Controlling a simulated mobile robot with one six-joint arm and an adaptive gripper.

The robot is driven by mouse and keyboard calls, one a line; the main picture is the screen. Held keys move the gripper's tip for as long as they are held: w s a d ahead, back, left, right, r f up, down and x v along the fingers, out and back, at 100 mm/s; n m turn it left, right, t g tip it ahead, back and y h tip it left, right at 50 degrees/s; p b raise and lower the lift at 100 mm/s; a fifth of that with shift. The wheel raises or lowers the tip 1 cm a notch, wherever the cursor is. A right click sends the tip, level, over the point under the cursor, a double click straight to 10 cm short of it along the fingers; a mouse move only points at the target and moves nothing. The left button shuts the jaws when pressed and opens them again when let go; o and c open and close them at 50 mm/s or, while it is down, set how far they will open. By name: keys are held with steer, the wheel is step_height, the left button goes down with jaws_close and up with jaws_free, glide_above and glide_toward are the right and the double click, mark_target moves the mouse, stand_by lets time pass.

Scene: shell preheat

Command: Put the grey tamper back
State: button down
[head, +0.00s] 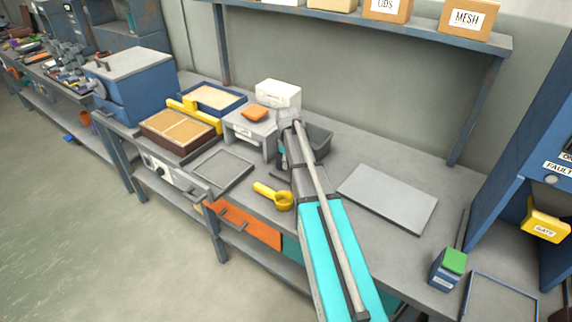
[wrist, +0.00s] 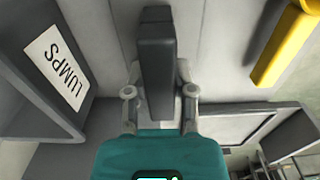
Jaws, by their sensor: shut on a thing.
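The grey tamper (wrist: 157,58) shows in the wrist view as a long dark grey block between my fingers. My gripper (wrist: 158,90) is shut on it, one finger at each side. The block points away from my wrist over a light grey surface. I cannot tell whether its far end touches anything. In the head view my arm reaches over the bench beside the small grey stand (head: 262,128), and the arm hides most of the gripper and the tamper.
A grey holder labelled LUMPS (wrist: 62,68) is close at left in the wrist view. The yellow scoop (head: 274,196) lies near the bench's front edge, right of a square grey tray (head: 211,185). A grey bin (head: 321,142) is behind my arm. A flat grey plate (head: 388,197) lies to the right.

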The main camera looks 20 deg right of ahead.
steer(key=shift+f, duration=0.1)
steer(key=shift+c, duration=2.3)
jaws_free()
step_height(320, 180, up, 12)
steer(key=p, duration=1.2)
steer(key=s+a+m, duration=0.3)
steer(key=s+a, duration=0.5)
steer(key=s, duration=0.2)
steer(key=s+a+m, duration=0.3)
steer(key=s+a, duration=0.5)
steer(key=s, duration=0.3)
steer(key=shift+s+m, duration=0.2)
steer(key=shift+m, duration=0.2)
